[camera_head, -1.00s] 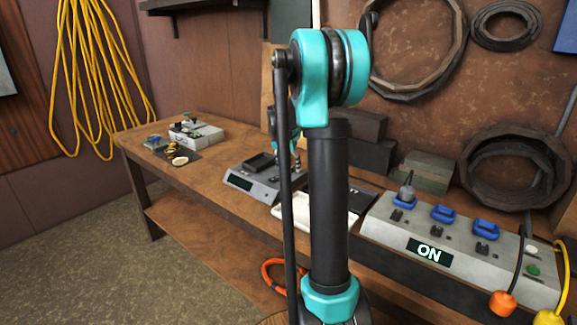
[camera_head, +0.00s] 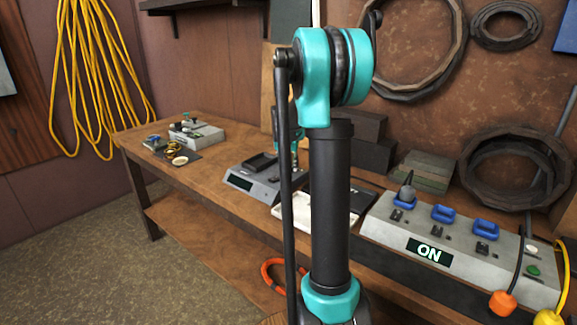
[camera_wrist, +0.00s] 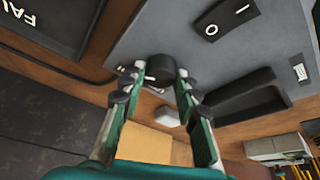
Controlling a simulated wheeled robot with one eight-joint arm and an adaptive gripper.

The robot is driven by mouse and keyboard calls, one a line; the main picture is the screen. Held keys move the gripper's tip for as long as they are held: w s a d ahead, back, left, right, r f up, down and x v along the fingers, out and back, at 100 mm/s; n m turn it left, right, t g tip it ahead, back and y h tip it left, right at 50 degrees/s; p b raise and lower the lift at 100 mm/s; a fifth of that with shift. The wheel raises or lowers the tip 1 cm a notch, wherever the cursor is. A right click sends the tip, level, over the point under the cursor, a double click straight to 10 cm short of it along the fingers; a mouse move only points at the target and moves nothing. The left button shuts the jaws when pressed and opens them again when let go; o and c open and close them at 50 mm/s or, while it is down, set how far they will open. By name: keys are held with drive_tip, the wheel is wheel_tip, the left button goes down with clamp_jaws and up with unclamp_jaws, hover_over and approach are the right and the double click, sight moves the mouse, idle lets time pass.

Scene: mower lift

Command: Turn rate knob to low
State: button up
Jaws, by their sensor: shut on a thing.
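The round black knob (camera_wrist: 160,67) stands on the grey device between my fingertips in the wrist view. My gripper (camera_wrist: 160,74) is shut on it, one finger at each side. The knob's pointer and any rate marks cannot be made out. In the head view the grey device (camera_head: 262,193) with a dark display sits on the bench, and my own arm link partly covers its right side and the knob.
In the wrist view a rocker switch (camera_wrist: 225,18) marked O and I and a black raised tray (camera_wrist: 240,97) are close to the fingers. A power strip (camera_head: 385,230) reading ON stands to the right on the bench (camera_head: 200,180). A small grey box (camera_head: 205,135) lies left.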

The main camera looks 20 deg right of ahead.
drive_tip(key=n, duration=0.2)
drive_tip(key=n+y, duration=0.1)
drive_tip(key=n, duration=0.1)
drive_tip(key=n+y, duration=0.1)
drive_tip(key=n, duration=0.1)
drive_tip(key=shift+d+t, duration=0.25)
drive_tip(key=shift+t, duration=0.15)
drive_tip(key=n+y, duration=0.1)
drive_tip(key=n, duration=0.2)
drive_tip(key=n+g+y, duration=0.1)
drive_tip(key=n, duration=0.2)
drive_tip(key=shift+d, duration=0.1)
drive_tip(key=o, duration=1.2)
drive_tip(key=shift+y, duration=0.3)
drive_tip(key=shift+c, duration=0.2)
drive_tip(key=v, duration=1.2)
drive_tip(key=shift+s, duration=0.1)
